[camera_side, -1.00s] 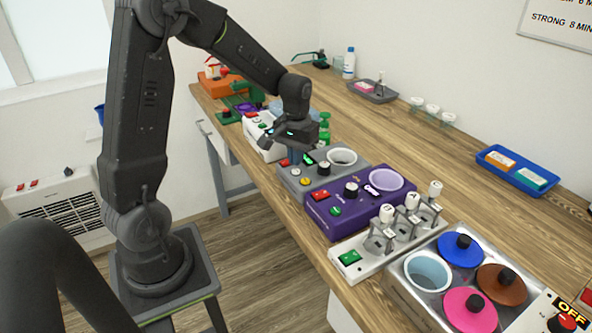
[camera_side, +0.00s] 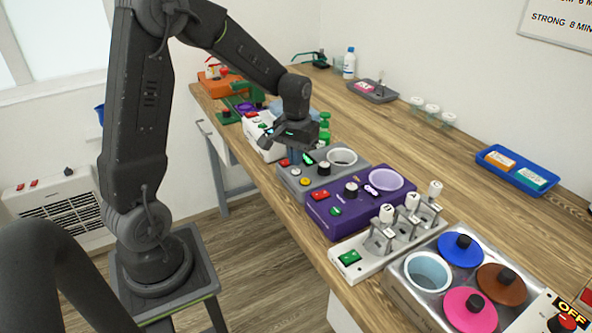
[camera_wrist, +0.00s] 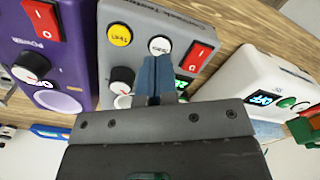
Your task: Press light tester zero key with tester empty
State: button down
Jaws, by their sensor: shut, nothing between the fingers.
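The light tester is a grey box (camera_side: 325,174) in the middle of the bench row in the side view. In the wrist view its top (camera_wrist: 133,20) shows a yellow key (camera_wrist: 119,35), a white zero key (camera_wrist: 160,45), a red switch (camera_wrist: 198,55) and a black knob (camera_wrist: 122,75). Its round white well (camera_side: 342,157) looks empty in the side view. My gripper (camera_wrist: 157,60) is shut and empty, its blue fingertips at the near edge of the white key. I cannot tell whether they touch it. The fingers partly hide the green display (camera_wrist: 182,84).
A purple box (camera_side: 360,202) with a red switch and round top stands close beside the tester. A white box (camera_wrist: 262,90) with a lit display stands on its other side. Beyond are a rack with several white-topped clamps (camera_side: 390,236) and a metal bath (camera_side: 408,296) with coloured lids.

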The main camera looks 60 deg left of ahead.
aim_at(296, 172)
jog(key=shift+f, duration=1.2)
dwell(1.1)
notch_tip(296, 172, up, 8)
dwell(1.1)
jog(key=s+d+r+m+t, duration=0.2)
jog(key=s+d+r+m, duration=0.1)
jog(key=s+d, duration=0.4)
jog(key=s+d+r+m+t, duration=0.3)
jog(key=s+d+r, duration=0.2)
jog(key=s+d, duration=0.3)
jog(key=shift+s+d+t, duration=0.3)
jog(key=shift+s, duration=0.25)
